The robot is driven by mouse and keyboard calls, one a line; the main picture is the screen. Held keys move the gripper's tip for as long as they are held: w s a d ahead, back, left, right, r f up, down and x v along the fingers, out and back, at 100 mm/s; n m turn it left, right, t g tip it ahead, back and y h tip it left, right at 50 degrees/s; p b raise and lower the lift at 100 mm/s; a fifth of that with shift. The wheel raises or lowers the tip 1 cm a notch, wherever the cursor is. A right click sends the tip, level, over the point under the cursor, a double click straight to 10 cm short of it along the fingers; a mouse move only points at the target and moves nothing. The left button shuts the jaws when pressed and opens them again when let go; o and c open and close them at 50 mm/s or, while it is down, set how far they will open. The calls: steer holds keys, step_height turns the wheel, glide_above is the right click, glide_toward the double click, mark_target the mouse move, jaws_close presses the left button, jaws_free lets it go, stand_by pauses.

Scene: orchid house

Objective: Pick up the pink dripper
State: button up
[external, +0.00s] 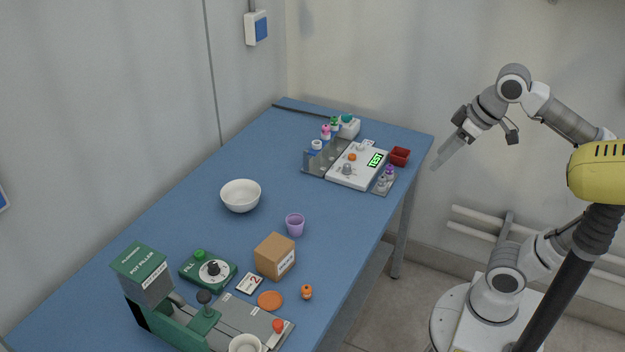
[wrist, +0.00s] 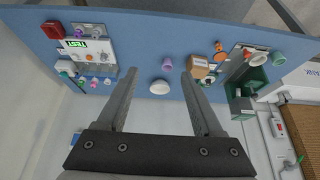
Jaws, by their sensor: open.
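The pink dripper (external: 326,132) is a small bottle with a pink top. In the external view it stands upright near the far end of the blue table, in a grey holder (external: 318,160) beside a green-topped bottle (external: 334,124). My gripper (external: 440,160) is off the table's right side, well apart from the dripper. In the wrist view my gripper (wrist: 159,72) is open, with nothing between its fingers.
A white box (external: 349,127) is behind. A white bowl (external: 240,195) and purple cup (external: 295,224) are nearer. The table's left-middle is clear.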

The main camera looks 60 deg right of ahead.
step_height(320, 180, up, 10)
steer(key=w+f, duration=0.1)
steer(key=w+d+r+m+t+y+p, duration=0.15)
steer(key=w+d+m, duration=0.25)
steer(key=w+m, duration=0.4)
steer(key=w+d+m+y+p, duration=0.35)
steer(key=w+m, duration=0.25)
steer(key=w, duration=0.4)
steer(key=w+d+f+m+t+h+p, duration=0.1)
steer(key=w+d+m+t+h+p, duration=0.3)
steer(key=d+m, duration=0.75)
steer(key=w+d+f+m+t+y, duration=0.15)
steer(key=w+d+m, duration=0.35)
steer(key=d+m, duration=0.7)
steer(key=n, duration=0.3)
glide_toward(326, 123)
steer(key=shift+t+h, duration=0.25)
steer(key=shift+t, duration=0.05)
steer(key=shift+s+a+f+b+x, duration=0.15)
steer(key=shift+b+x, duration=0.3)
steer(key=shift+x, duration=1.3)
steer(key=shift+s+f+b+x, duration=0.1)
steer(key=shift+f+b+x, duration=0.3)
steer(key=shift+x, duration=1.3)
steer(key=shift+s+a+f+b+x, duration=0.1)
steer(key=shift+b+x, duration=0.45)
steer(key=shift+x, duration=1.2)
steer(key=shift+r, duration=0.1)
jaws_close()
